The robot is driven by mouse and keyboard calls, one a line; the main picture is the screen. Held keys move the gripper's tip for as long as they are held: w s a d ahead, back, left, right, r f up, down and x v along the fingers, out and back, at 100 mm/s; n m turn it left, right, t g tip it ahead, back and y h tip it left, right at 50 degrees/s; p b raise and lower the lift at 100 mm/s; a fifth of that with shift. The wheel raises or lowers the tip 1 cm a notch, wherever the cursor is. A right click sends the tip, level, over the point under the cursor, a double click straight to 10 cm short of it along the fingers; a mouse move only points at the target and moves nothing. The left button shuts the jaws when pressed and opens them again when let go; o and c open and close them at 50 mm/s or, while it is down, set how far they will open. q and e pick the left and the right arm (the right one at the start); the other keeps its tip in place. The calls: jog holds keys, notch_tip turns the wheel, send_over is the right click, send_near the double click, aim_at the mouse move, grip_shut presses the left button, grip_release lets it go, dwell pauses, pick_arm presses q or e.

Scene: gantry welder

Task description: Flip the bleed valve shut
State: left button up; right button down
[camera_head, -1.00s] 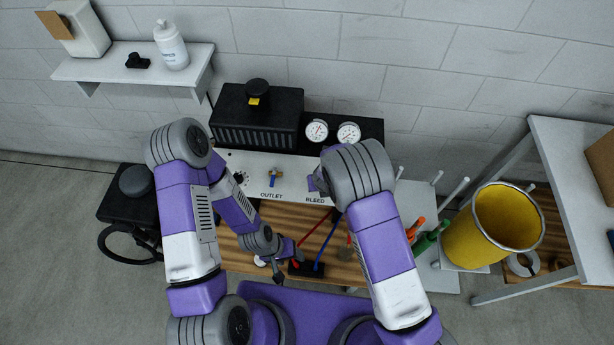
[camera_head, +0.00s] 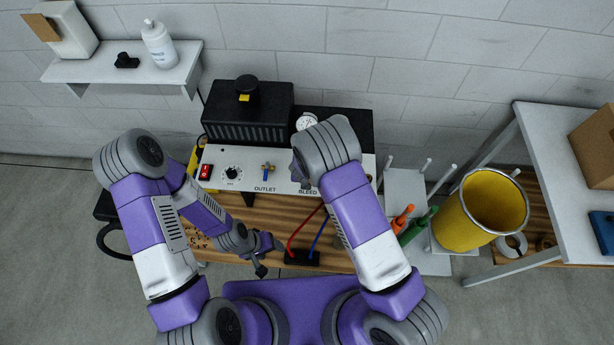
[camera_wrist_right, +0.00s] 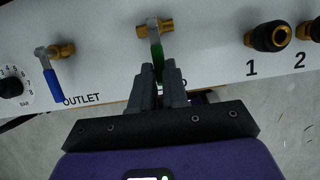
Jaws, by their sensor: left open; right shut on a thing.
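The bleed valve (camera_wrist_right: 154,32) is a brass valve on the white panel, with a green lever pointing down in the right wrist view. My right gripper (camera_wrist_right: 158,78) is shut on that green lever. In the head view, my right arm hides the valve and most of that gripper; the BLEED label shows beside it. My left gripper (camera_head: 267,257) is open and empty, low over the wooden bench, in front of the panel. The outlet valve (camera_wrist_right: 53,62), with a blue lever hanging down, is left of the bleed valve; it also shows in the head view (camera_head: 267,171).
A black box (camera_head: 247,114) and a gauge (camera_head: 306,121) stand behind the panel. Red and blue leads (camera_head: 318,238) rise from a black block on the bench. A yellow bin (camera_head: 484,212) and a side table (camera_head: 560,165) are at right. Numbered brass fittings (camera_wrist_right: 268,36) are right of the valve.

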jog(key=c, duration=1.1)
grip_release()
jog(key=shift+w, duration=0.1)
jog(key=p+v, duration=0.2)
jog(key=v, duration=0.5)
jog(key=shift+r, duration=0.3)
